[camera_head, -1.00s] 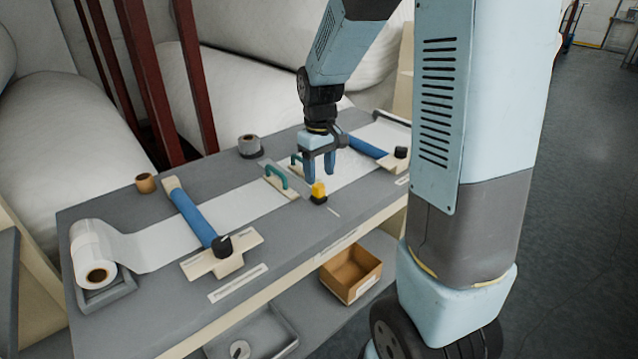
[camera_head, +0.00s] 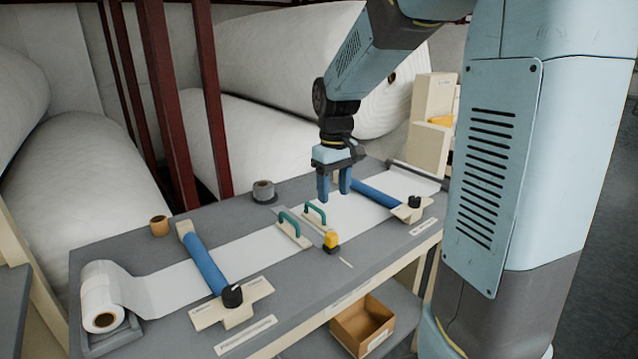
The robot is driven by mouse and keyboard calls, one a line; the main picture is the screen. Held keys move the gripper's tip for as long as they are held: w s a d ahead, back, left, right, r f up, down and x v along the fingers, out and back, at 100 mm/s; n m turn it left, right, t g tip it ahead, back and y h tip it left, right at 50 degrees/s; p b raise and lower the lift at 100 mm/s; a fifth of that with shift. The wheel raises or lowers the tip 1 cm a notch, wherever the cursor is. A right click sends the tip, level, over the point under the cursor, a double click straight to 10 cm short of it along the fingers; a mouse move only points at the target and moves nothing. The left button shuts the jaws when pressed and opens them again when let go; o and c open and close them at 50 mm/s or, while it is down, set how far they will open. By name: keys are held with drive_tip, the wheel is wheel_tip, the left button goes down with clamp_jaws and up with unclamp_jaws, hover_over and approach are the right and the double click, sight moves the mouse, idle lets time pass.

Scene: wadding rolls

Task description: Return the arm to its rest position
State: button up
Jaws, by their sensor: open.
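My gripper (camera_head: 335,196) hangs down over the far half of the grey worktable (camera_head: 225,318), above the white strip (camera_head: 240,250). Its two blue fingers are apart and nothing shows between them. Below and left of it are two plates with green handles (camera_head: 290,224). A yellow-and-black piece (camera_head: 331,241) sits beside them near the strip's front edge. My arm reaches in from the upper right and bends down to the gripper.
Blue rollers (camera_head: 203,263) and (camera_head: 376,194) cross the strip at both sides. A white roll (camera_head: 103,312) sits in a tray at the left. Grey (camera_head: 263,190) and brown (camera_head: 159,225) tape rolls stand at the back. Red posts (camera_head: 163,100) rise behind. A cardboard box (camera_head: 362,326) is on the lower shelf.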

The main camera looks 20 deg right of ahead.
drive_tip(key=s+d+r+m+t, duration=0.1)
drive_tip(key=s+r, duration=0.3)
drive_tip(key=s, duration=0.6)
drive_tip(key=s+r+m+t, duration=0.3)
drive_tip(key=s+r+t, duration=0.1)
drive_tip(key=s, duration=0.6)
drive_tip(key=shift+s+d+r+m+t, duration=0.15)
drive_tip(key=shift+d+r+m+t, duration=0.15)
drive_tip(key=shift+d, duration=0.05)
idle(3.2)
